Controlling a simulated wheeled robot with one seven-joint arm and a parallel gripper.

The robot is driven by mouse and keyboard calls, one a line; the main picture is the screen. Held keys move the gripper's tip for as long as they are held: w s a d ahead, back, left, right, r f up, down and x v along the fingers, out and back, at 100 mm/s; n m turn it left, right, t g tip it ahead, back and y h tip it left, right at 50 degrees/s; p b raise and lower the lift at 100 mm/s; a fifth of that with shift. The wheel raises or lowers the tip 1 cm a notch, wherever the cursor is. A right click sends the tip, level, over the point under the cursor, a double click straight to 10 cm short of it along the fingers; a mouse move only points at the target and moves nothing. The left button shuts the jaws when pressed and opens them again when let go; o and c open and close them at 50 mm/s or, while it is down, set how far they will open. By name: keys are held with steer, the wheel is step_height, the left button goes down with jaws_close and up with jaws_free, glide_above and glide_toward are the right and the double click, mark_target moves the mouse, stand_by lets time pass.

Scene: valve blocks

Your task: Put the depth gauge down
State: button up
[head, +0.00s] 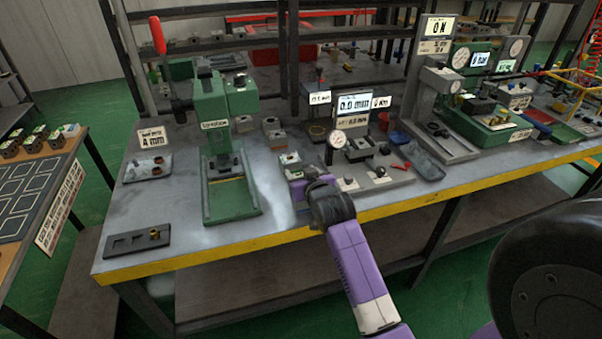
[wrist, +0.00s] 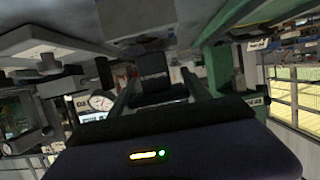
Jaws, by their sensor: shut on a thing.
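My gripper (head: 303,188) is low over the front of the bench, between the green press and the dial gauge station. In the wrist view its two fingers (wrist: 149,88) are shut on a dark, blocky thing, which I take as the depth gauge (wrist: 152,68). Its shape is mostly hidden by the fingers and the gripper body. In the head view my wrist covers it. I cannot tell whether it touches the bench. A small grey block (head: 290,160) is just behind my gripper.
The green press (head: 218,130) stands left of my gripper. The station with a dial and display (head: 353,105) stands close on the right. The bench (head: 160,215) has a yellow front edge. A slotted dark plate (head: 133,241) and a tray (head: 148,168) are farther left.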

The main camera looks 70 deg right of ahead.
steer(key=shift+f, duration=0.15)
steer(key=o, duration=1.5)
